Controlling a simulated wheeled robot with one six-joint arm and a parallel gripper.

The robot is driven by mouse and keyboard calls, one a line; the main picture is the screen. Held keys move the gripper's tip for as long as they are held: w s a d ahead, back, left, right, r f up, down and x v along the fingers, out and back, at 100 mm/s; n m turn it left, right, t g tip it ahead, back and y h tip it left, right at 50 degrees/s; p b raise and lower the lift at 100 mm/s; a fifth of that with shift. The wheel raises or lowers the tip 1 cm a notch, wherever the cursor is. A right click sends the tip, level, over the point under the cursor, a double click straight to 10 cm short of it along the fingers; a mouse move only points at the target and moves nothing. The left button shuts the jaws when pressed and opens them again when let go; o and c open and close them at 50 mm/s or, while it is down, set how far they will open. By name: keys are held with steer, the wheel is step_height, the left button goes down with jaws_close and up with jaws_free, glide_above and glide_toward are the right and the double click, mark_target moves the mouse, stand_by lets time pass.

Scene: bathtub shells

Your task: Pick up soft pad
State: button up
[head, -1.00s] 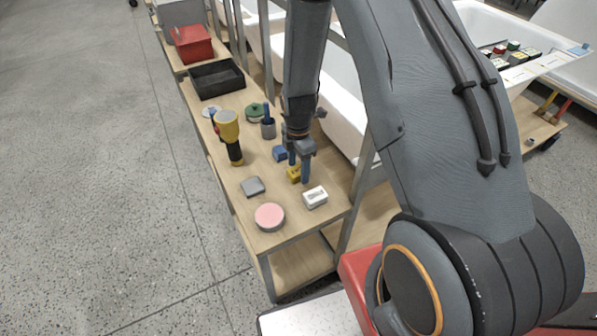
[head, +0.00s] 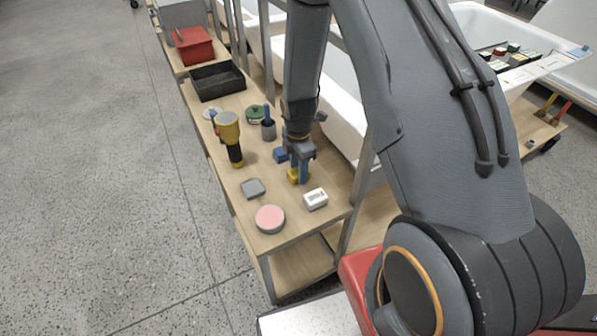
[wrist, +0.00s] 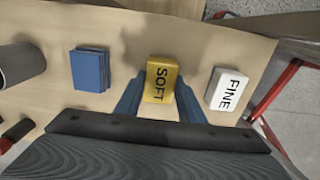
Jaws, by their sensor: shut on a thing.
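The soft pad is a yellow block marked "SOFT" (wrist: 161,80) in the wrist view. In the head view the yellow pad (head: 293,176) shows low at my fingertips, partly hidden by them. My gripper (wrist: 160,98) has its two blue fingers on either side of the pad and is shut on it. The gripper also shows in the head view (head: 299,176), pointing down at the wooden bench top. I cannot tell whether the pad is touching the bench or just above it.
A white block marked "FINE" (wrist: 228,90) lies right of the pad, and a blue block (wrist: 90,70) lies left. The bench also holds a pink disc (head: 270,218), a grey block (head: 253,188), a yellow-black flashlight-like tool (head: 231,137) and a black tray (head: 217,81).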

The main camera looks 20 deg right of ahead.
step_height(320, 180, up, 10)
steer(key=b, duration=0.2)
stand_by(0.3)
steer(key=shift+f, duration=0.1)
steer(key=o, duration=0.4)
steer(key=c, duration=0.3)
